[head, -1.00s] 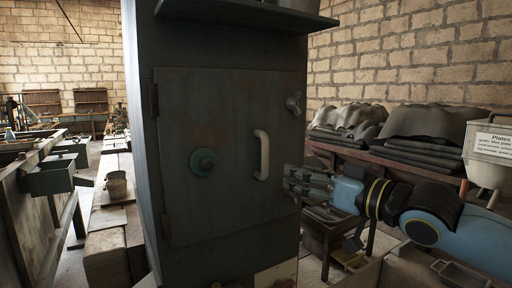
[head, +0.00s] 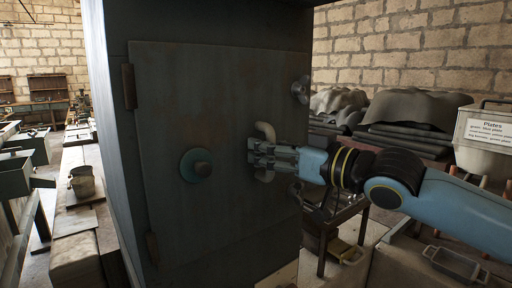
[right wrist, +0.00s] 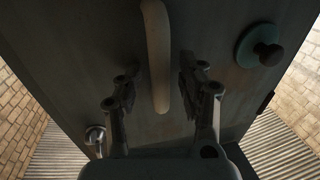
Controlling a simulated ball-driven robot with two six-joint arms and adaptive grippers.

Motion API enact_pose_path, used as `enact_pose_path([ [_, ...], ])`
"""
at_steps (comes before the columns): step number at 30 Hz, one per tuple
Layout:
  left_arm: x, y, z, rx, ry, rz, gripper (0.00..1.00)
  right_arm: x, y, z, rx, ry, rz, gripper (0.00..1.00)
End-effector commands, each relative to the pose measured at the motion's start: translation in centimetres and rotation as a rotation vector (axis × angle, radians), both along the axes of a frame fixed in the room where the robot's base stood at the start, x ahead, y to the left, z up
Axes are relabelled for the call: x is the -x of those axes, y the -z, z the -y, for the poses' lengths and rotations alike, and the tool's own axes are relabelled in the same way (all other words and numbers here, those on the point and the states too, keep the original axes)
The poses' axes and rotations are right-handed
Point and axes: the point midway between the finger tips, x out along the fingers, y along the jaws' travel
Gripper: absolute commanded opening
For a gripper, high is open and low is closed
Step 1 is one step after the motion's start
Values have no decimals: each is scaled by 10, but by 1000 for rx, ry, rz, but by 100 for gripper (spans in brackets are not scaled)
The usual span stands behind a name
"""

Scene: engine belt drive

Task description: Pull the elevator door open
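The elevator door (head: 225,95) is a dark grey-green metal panel and looks shut in its tall cabinet. Its pale curved handle (head: 265,131) is on the right part of the door, partly hidden by my right gripper (head: 262,156). In the right wrist view the handle (right wrist: 157,50) runs between the two fingers of my right gripper (right wrist: 158,85). The fingers are open, one on each side of the handle, with a visible gap to it. My left gripper is not in view.
A teal round knob (head: 196,166) sits mid-door. A metal latch (head: 300,90) is at the door's right edge, and hinges (head: 129,87) are on the left. A small table (head: 340,226) and a white bin (head: 484,145) stand to the right.

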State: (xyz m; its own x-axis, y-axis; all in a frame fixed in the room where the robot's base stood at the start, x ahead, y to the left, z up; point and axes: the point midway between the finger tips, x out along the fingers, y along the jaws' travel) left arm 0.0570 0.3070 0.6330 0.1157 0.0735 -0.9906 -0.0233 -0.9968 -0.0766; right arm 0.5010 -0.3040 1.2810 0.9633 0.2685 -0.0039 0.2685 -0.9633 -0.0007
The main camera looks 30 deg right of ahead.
Motion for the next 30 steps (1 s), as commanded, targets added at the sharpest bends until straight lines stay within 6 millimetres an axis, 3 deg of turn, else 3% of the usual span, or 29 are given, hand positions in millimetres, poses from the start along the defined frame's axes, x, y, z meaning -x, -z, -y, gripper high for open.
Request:
enact_pose_path([
  [7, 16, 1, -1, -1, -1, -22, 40, 0, 0, 0, 0, 0, 0, 40],
  [12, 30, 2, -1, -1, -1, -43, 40, 0, 0, 0, 0, 0, 0, 18],
  [16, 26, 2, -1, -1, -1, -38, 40, 0, 0, 0, 0, 0, 0, 1],
  [23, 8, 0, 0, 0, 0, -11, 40, 0, 0, 0, 0, 0, 0, 0],
  [30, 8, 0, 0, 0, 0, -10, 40, 0, -1, 0, 1, 0, 1, 0],
])
